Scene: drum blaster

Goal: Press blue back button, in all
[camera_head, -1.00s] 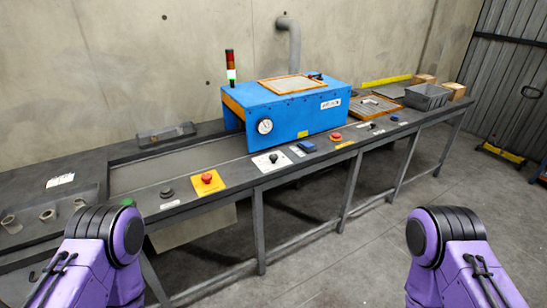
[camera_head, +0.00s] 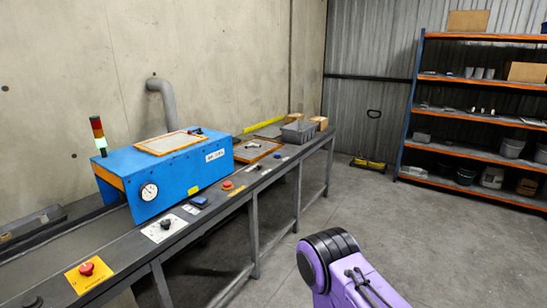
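The blue drum blaster machine (camera_head: 170,175) stands on a long dark bench, with a round gauge on its near end. A small blue box-like item (camera_head: 199,202) lies on the bench's front strip beside the machine; I cannot tell whether it is the blue button. Also on the strip are a red button on a yellow plate (camera_head: 87,271), a dark knob on a white plate (camera_head: 165,226) and another red button (camera_head: 227,185). Neither gripper is in view. Only a purple part of my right arm shows at the bottom.
A grey crate (camera_head: 298,132) and cardboard boxes (camera_head: 320,122) sit at the bench's far end. A shelf rack (camera_head: 475,115) stands at the right, and a yellow-and-black item (camera_head: 369,163) lies by the metal wall. The concrete floor (camera_head: 360,205) right of the bench is clear.

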